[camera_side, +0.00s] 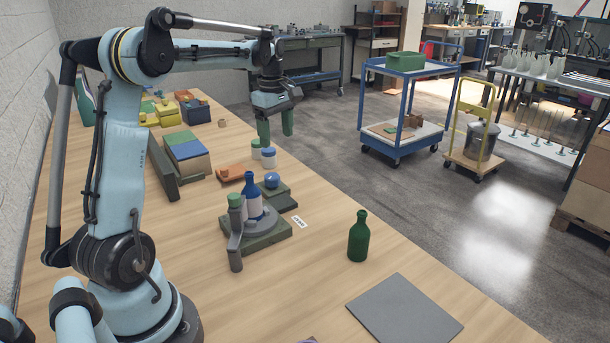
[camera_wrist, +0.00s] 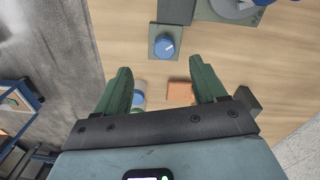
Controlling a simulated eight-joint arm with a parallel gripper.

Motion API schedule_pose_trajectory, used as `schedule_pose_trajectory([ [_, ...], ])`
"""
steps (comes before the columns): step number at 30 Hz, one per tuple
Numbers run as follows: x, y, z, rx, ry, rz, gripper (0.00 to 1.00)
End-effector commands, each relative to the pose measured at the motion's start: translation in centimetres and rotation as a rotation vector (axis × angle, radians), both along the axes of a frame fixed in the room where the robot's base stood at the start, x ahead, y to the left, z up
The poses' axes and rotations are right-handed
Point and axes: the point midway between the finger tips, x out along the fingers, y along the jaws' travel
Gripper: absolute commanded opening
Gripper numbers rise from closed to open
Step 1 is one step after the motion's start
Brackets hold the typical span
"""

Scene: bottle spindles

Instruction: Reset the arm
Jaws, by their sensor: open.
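My gripper (camera_side: 275,130) is raised above the table in the side view. Its two green fingers are apart with nothing between them; the wrist view also shows this empty gap (camera_wrist: 160,80). A blue bottle with a white band (camera_side: 252,198) stands upright on the round grey spindle of a green base (camera_side: 262,241). A grey post with a green cap (camera_side: 235,225) stands at the base's left. A dark green bottle (camera_side: 358,238) stands upright on the open table, apart from the gripper. A blue knob on a small green plate (camera_side: 272,181) is beside the spindle; the knob shows in the wrist view (camera_wrist: 165,47).
Two small lidded jars (camera_side: 268,158) and an orange block (camera_side: 231,173) lie near the gripper. A flat grey mat (camera_side: 405,309) lies at the front right. Stacked boxes (camera_side: 187,152) and coloured bins (camera_side: 168,113) line the wall side. Carts (camera_side: 405,100) stand on the floor beyond.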

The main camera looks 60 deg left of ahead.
Motion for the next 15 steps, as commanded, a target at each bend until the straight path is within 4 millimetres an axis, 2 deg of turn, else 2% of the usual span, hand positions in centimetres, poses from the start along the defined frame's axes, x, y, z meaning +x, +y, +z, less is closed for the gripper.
schedule_pose_trajectory([
  [1, 0.0, -1.7, 0.5, 0.014, -0.018, -0.078, 0.71],
  [7, -0.7, -8.3, 2.0, 0.101, -0.106, -0.457, 0.71],
  [15, -3.5, -16.4, 2.0, 0.248, -0.218, -0.963, 0.71],
])
